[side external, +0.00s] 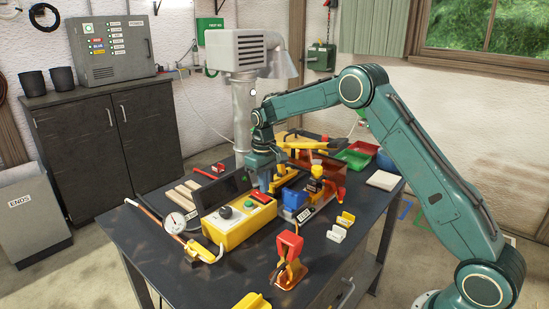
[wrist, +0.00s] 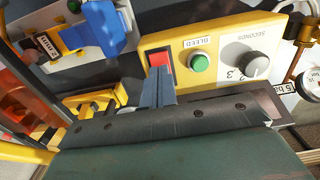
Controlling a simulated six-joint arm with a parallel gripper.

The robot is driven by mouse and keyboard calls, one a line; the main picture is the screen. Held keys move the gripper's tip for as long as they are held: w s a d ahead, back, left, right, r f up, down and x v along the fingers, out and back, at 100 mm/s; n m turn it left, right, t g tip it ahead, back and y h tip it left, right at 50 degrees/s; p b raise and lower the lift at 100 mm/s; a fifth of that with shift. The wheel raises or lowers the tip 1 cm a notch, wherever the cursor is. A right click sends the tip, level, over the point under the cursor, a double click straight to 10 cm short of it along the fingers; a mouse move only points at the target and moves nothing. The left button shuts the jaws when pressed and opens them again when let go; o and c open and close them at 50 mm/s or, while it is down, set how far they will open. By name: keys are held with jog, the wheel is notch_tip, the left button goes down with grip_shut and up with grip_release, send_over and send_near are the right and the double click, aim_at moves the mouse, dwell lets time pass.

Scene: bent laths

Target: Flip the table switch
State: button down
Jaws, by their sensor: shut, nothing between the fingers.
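The table switch is a red rocker (side external: 261,197) at one end of a yellow control box (side external: 236,232) on the dark bench. In the wrist view the red rocker (wrist: 160,60) shows just beyond my fingertips, partly covered by them. My gripper (side external: 264,187) points down over that end of the box, shut and empty. In the wrist view my gripper (wrist: 158,76) has its fingers together at the rocker's near edge. I cannot tell whether they touch it. Which way the rocker is tipped is not clear.
Beside the rocker are a green button (wrist: 199,62) labelled BLEED and a grey knob (wrist: 256,65) labelled SECONDS. A blue block (side external: 293,199) and yellow clamps stand close on the right. A dial gauge (side external: 175,223) lies left of the box. A red-handled clamp (side external: 289,262) stands in front.

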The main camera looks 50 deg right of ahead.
aim_at(265, 198)
jog(key=shift+r, duration=2.5)
jog(key=shift+r, duration=0.1)
jog(key=s+a+r+t, duration=0.2)
jog(key=s+a+r, duration=0.1)
jog(key=s+r, duration=0.55)
jog(key=s+a+r+t, duration=0.1)
jog(key=s+a+r, duration=0.2)
jog(key=s+r, duration=0.55)
jog(key=s+a+f+t, duration=0.1)
jog(key=s+f, duration=0.1)
jog(key=s, duration=0.8)
jog(key=s+a+f+t, duration=0.1)
jog(key=s+a+f, duration=0.1)
jog(key=s, duration=0.9)
jog(key=shift+a+f+t, duration=0.25)
jog(key=shift+f+t, duration=0.05)
jog(key=shift+f, duration=0.05)
